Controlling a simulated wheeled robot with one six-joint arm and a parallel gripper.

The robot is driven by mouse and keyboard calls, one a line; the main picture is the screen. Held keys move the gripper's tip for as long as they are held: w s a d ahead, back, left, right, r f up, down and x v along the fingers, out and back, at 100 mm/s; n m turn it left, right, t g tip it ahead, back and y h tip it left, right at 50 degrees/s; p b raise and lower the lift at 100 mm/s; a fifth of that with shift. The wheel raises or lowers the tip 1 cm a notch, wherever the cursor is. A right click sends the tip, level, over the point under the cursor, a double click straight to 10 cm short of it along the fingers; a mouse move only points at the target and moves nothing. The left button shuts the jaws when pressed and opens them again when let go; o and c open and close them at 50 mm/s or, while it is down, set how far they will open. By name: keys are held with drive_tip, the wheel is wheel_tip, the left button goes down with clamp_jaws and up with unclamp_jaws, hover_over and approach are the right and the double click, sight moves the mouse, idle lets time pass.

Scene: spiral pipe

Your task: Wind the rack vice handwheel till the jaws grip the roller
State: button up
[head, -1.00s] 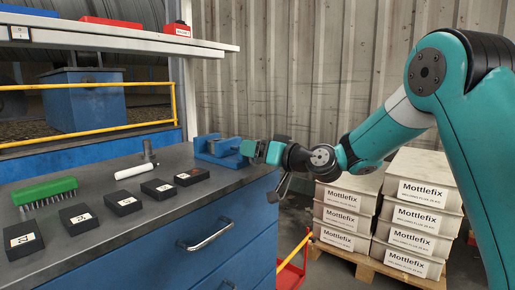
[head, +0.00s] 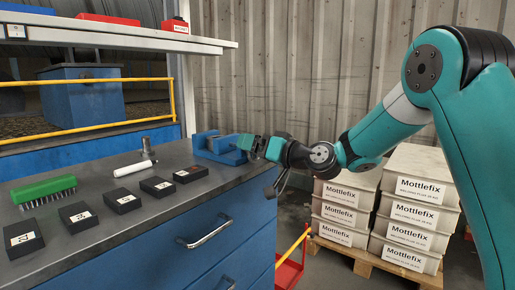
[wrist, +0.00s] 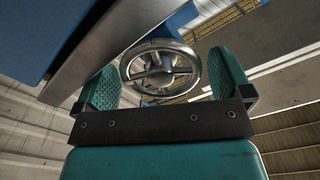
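The blue rack vice (head: 212,150) sits at the bench's far right corner. Its metal spoked handwheel (wrist: 160,70) shows face-on in the wrist view, between the two green ribbed fingers of my gripper (wrist: 163,62). The fingers stand apart, one on each side of the rim, with a visible gap on the right. Whether either finger touches the rim is hard to tell. In the head view my gripper (head: 254,146) is at the vice's right end and hides the wheel. I cannot make out the roller or the jaw gap clearly.
The dark bench top (head: 95,220) holds a green brush (head: 43,189), a white-handled tool (head: 134,168) and several black labelled blocks (head: 124,201). A shelf (head: 120,37) overhangs the back. Stacked Mottlefix boxes (head: 410,212) stand on a pallet right of the bench.

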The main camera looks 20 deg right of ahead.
drive_tip(key=b+v, duration=0.1)
drive_tip(key=v, duration=1.6)
drive_tip(key=shift+s, duration=0.15)
